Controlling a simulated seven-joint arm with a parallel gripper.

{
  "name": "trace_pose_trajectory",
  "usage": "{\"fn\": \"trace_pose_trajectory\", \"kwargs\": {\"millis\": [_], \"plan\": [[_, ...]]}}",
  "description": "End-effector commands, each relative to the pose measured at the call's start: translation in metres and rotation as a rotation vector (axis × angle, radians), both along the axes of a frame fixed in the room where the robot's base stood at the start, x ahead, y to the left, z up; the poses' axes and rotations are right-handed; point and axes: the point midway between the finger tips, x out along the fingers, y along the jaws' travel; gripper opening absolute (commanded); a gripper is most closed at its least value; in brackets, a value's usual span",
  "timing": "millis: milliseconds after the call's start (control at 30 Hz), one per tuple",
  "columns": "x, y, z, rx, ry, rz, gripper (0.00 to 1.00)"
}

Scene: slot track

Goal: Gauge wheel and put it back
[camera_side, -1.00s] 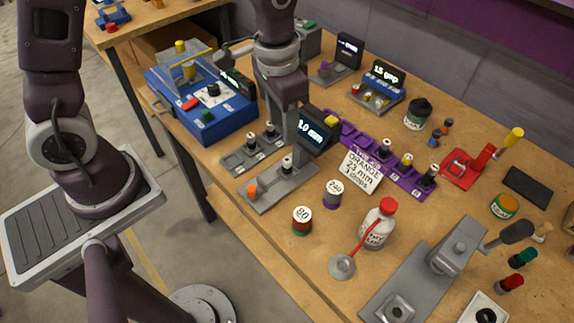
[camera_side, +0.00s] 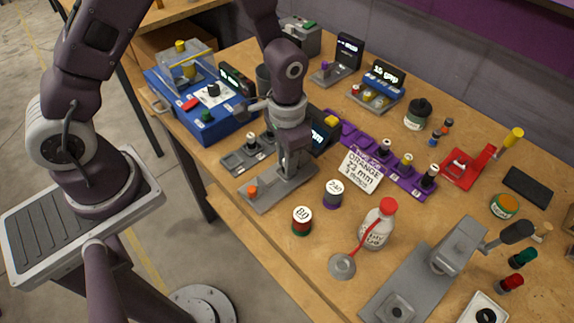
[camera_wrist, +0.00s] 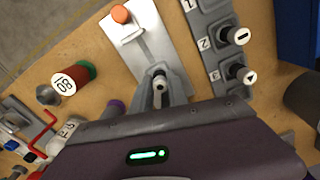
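The gauge is a grey plate (camera_side: 264,197) with an orange button (camera_side: 252,190) and a dark display (camera_side: 325,128). My gripper (camera_side: 291,172) is lowered at the gauge's measuring spot. In the wrist view, its fingertips (camera_wrist: 160,88) are around or right beside a small light-topped wheel (camera_wrist: 160,82) on the gauge plate (camera_wrist: 150,45). Whether they press on it is unclear. Beside the gauge is a grey numbered rack (camera_wrist: 205,50); dark wheels with white tops stand at 2 (camera_wrist: 234,37) and 3 (camera_wrist: 240,73). The display is partly hidden by my arm.
A purple rack (camera_side: 420,190) with several wheels stands to the right, behind a white card (camera_side: 360,170) reading ORANGE 23 mm. Cans marked 80 (camera_side: 302,221) and 240 (camera_side: 333,193), and a red-capped bottle (camera_side: 377,224), stand in front. A blue machine (camera_side: 205,120) stands behind left.

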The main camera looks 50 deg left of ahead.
Motion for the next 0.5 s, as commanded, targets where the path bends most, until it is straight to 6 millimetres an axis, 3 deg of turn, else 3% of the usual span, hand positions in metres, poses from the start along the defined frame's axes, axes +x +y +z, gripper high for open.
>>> {"fn": "trace_pose_trajectory", "kwargs": {"millis": [67, 367, 500], "plan": [[0.0, 0.0, 0.0, 0.0, 0.0, 0.0, 0.0], [0.0, 0.0, 0.001, 0.0, 0.0, 0.0, 0.0], [0.002, 0.0, 0.024, -0.001, -0.006, 0.001, 0.0]]}}
